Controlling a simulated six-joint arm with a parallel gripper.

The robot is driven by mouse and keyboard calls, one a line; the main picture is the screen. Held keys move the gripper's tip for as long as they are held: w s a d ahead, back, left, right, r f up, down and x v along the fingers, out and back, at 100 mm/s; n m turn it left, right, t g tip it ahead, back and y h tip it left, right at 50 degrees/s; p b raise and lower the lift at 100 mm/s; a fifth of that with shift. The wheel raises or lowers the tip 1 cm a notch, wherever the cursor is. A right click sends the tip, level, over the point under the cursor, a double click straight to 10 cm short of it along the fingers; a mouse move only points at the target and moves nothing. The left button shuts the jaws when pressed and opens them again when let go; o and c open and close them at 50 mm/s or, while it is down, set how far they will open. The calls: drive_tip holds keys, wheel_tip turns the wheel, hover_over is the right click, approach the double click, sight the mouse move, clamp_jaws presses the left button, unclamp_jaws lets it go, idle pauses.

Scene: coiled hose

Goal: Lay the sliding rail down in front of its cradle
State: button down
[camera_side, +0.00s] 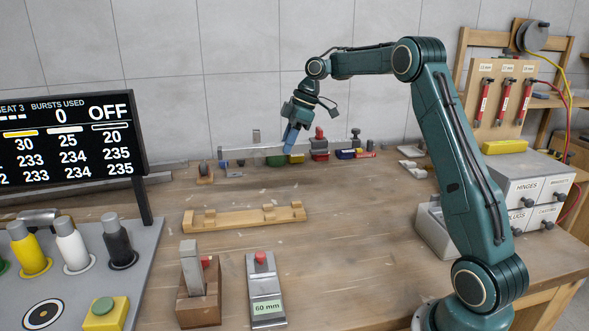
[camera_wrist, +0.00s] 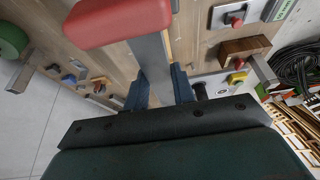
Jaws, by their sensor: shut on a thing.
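My gripper (camera_side: 291,142) is at the back of the bench, with its blue fingers pointing down and shut on the grey sliding rail (camera_side: 243,154). The rail runs left to right, well behind the wooden cradle (camera_side: 248,217), which lies on the bench with low upright blocks along it. In the wrist view the grey bar (camera_wrist: 151,62) passes between the blue fingers (camera_wrist: 158,92), and a large red block (camera_wrist: 118,22) sits over it close to the camera. I cannot tell whether the rail touches the bench.
Several small coloured blocks line the back of the bench around the rail. In front stand a wooden block with a metal upright (camera_side: 197,290) and a 60 mm gauge (camera_side: 265,290). A panel with coloured knobs (camera_side: 80,275) is at left, grey drawers (camera_side: 520,180) at right. The bench's middle right is clear.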

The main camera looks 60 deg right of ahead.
drive_tip(key=s+d, duration=0.3)
drive_tip(key=s, duration=0.5)
hover_over(340, 232)
drive_tip(key=s+d, duration=0.1)
drive_tip(key=shift+f, duration=0.65)
wheel_tip(340, 232, down, 20)
drive_tip(key=shift+f, duration=0.1)
idle(0.3)
drive_tip(key=shift+f, duration=0.1)
drive_tip(key=c, duration=1.2)
unclamp_jaws()
drive_tip(key=shift+o, duration=0.2)
